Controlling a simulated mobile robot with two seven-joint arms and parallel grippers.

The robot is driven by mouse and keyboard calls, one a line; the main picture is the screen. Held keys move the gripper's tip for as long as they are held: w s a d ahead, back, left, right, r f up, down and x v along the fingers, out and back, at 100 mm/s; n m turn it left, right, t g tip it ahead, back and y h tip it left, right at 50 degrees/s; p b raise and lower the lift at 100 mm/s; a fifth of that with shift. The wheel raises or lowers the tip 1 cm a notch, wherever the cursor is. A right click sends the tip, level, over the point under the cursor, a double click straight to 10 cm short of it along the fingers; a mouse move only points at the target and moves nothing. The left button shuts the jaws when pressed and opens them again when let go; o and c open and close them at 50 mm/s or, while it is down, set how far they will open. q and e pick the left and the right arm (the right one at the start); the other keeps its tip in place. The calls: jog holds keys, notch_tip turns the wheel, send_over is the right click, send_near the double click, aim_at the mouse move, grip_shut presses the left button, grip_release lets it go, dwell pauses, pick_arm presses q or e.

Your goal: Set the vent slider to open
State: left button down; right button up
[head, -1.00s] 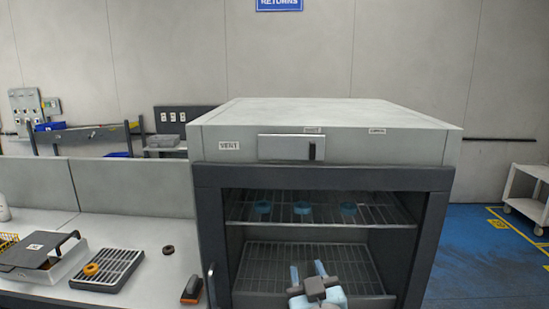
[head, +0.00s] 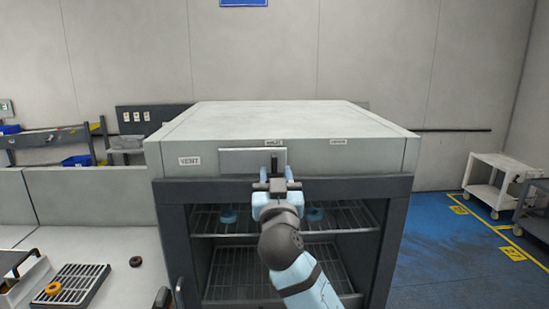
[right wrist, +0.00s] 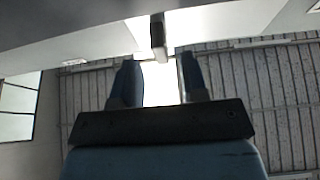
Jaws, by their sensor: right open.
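The vent slider (head: 274,161) is a small dark upright knob on a pale plate (head: 240,159) on the front of a grey oven-like cabinet. My right gripper (head: 275,170) is raised in front of the knob, open, with a finger to either side. In the right wrist view the knob (right wrist: 158,38) shows just beyond the gap between the open fingertips (right wrist: 157,66). Contact cannot be told. My left gripper is not in view.
A bench (head: 100,240) at left carries a slotted tray (head: 72,296) with an orange ring (head: 53,288). White carts (head: 497,183) stand at the right; blue floor between is clear.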

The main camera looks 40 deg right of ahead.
aim_at(275, 166)
jog(key=shift+p+x, duration=0.3)
jog(key=shift+x, duration=0.8)
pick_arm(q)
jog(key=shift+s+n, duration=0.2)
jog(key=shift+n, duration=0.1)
pick_arm(e)
jog(key=shift+w+d+r, duration=0.1)
jog(key=shift+w+d, duration=0.05)
jog(key=shift+w, duration=0.2)
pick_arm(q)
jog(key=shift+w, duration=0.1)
pick_arm(e)
jog(key=shift+c, duration=0.2)
grip_shut()
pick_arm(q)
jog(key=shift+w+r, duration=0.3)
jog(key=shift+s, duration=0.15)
